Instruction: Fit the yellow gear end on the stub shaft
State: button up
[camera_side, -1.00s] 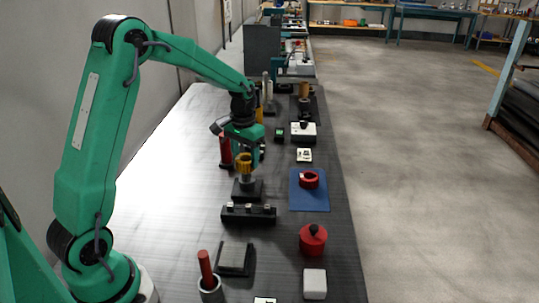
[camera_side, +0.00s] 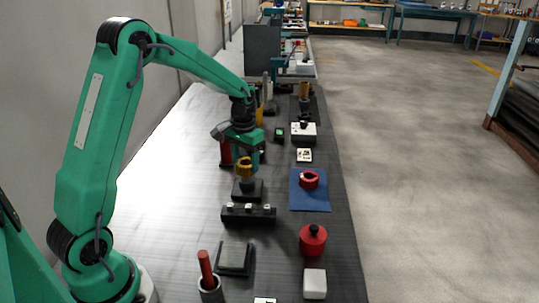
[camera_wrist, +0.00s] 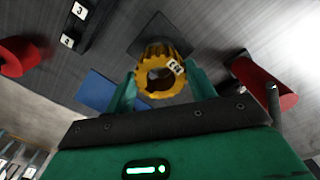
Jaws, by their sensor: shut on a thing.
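The yellow gear end (camera_side: 244,169) is a short toothed ring, held upright between the two fingers of my gripper (camera_side: 246,159). In the wrist view the gear end (camera_wrist: 165,48) sits between my teal fingertips, with a small white marked tag on its rim. The grey stub shaft (camera_side: 247,183) stands on a dark square base (camera_side: 248,194), directly beneath the gear end. The gear end hides the top of the shaft, so I cannot tell whether it is around the shaft or just above it. The base (camera_wrist: 146,30) also shows in the wrist view.
A black block with numbered white tags (camera_side: 248,214) lies just in front of the base. A red ring (camera_side: 309,180) lies on a blue mat (camera_side: 309,203) to the right. The floor-side table strip is partly clear.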

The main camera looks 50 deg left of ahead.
jog(key=shift+f, duration=1.45)
jog(key=o, duration=1.3)
jog(key=shift+r, duration=3.95)
